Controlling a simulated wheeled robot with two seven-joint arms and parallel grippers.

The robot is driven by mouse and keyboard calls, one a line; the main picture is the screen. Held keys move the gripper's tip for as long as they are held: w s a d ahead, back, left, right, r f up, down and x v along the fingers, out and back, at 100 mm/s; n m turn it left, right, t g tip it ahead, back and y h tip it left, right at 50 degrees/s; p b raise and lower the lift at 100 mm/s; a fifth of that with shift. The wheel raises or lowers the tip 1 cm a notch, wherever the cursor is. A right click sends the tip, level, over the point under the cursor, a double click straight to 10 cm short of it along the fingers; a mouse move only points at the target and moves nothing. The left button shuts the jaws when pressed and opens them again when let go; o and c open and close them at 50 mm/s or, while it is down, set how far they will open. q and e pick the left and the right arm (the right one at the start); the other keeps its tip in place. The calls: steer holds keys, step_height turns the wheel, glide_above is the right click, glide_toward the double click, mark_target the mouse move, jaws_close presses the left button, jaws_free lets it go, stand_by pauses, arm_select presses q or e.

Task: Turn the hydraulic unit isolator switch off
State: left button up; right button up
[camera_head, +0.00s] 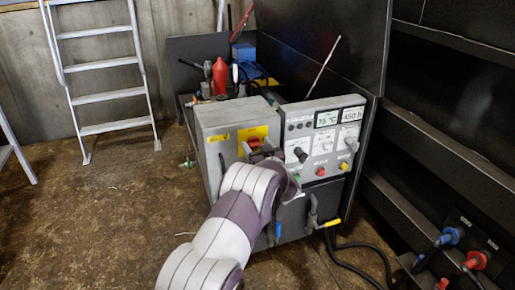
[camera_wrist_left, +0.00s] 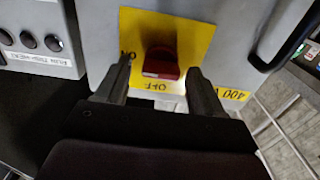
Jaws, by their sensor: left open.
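The isolator switch (camera_head: 254,142) is a red knob on a yellow plate, on the front of the grey cabinet (camera_head: 212,123). In the left wrist view the red knob (camera_wrist_left: 161,62) sits on the yellow plate (camera_wrist_left: 190,32), with ON and OFF lettering that appears upside down. My left gripper (camera_head: 262,153) is open in front of the switch. In the left wrist view its two fingers (camera_wrist_left: 160,78) stand either side of the knob, with a visible gap on each side. The knob's exact setting is hard to tell. My right gripper is not in view.
A control panel (camera_head: 324,140) with displays, knobs and buttons adjoins the cabinet on the right. A yellow-handled valve (camera_head: 328,223) and black hoses (camera_head: 372,249) are below it. A dark handle (camera_wrist_left: 285,40) curves beside the plate. Open floor (camera_head: 110,215) lies to the left.

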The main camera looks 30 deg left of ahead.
arm_select(q)
steer(key=c, duration=1.1)
steer(key=shift+o, duration=0.2)
